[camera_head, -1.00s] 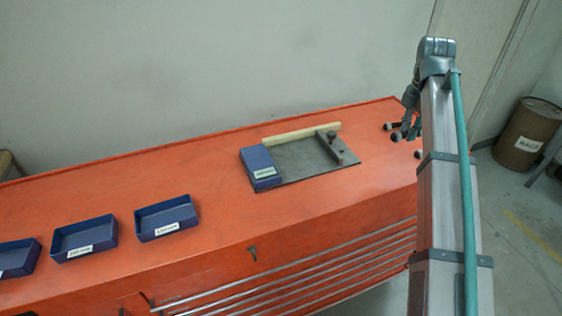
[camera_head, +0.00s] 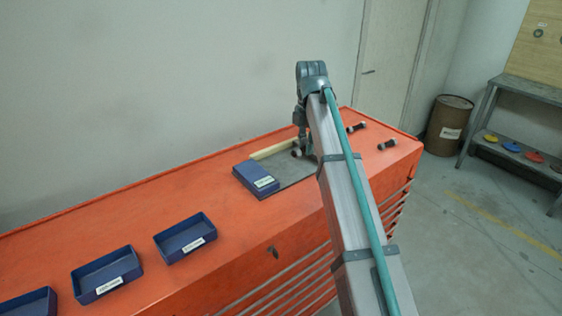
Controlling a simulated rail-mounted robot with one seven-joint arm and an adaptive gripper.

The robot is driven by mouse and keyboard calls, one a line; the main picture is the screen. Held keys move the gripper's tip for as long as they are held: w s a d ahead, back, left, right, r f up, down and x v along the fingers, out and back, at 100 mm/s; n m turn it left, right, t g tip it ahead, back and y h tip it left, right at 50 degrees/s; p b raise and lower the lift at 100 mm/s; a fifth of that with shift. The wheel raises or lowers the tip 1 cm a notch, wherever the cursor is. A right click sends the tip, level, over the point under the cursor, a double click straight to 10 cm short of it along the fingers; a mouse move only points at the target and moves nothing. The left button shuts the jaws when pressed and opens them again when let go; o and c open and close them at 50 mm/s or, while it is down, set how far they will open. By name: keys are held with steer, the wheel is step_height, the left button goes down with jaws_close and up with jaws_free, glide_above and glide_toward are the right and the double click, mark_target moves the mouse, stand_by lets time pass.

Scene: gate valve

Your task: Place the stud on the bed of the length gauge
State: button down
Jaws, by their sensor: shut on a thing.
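My gripper (camera_head: 300,150) is shut on a stud (camera_head: 296,153), whose pale end shows at the fingers; my arm hides the rest. The gripper is over the right part of the length gauge. The gauge has a grey bed (camera_head: 288,193), a pale bar (camera_head: 270,150) along its back and a blue labelled block (camera_head: 256,180) at its left end. My arm covers the right end of the gauge. I cannot tell whether the stud touches the bed.
Two dark studs with pale ends, one farther back (camera_head: 357,127) and one nearer (camera_head: 387,144), lie on the orange bench (camera_head: 215,262) right of my arm. Several blue labelled trays (camera_head: 185,239) stand at the left. A barrel (camera_head: 448,126) and a grey shelf (camera_head: 515,150) stand beyond the bench.

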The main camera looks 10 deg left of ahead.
steer(key=w+a+f+p, duration=0.2)
steer(key=w+a, duration=0.2)
steer(key=w, duration=0.2)
steer(key=p, duration=0.2)
glide_above(287, 165)
steer(key=f, duration=0.6)
steer(key=shift+s+d+f, duration=0.1)
steer(key=shift+s+d, duration=0.05)
steer(key=shift+s, duration=0.05)
steer(key=shift+w+f, duration=0.1)
steer(key=shift+f, duration=1.65)
steer(key=shift+f, duration=0.15)
steer(key=c, duration=1.1)
jaws_free()
step_height(287, 165, up, 12)
steer(key=b, duration=0.2)
steer(key=shift+r+b, duration=0.2)
steer(key=shift+b, duration=0.1)
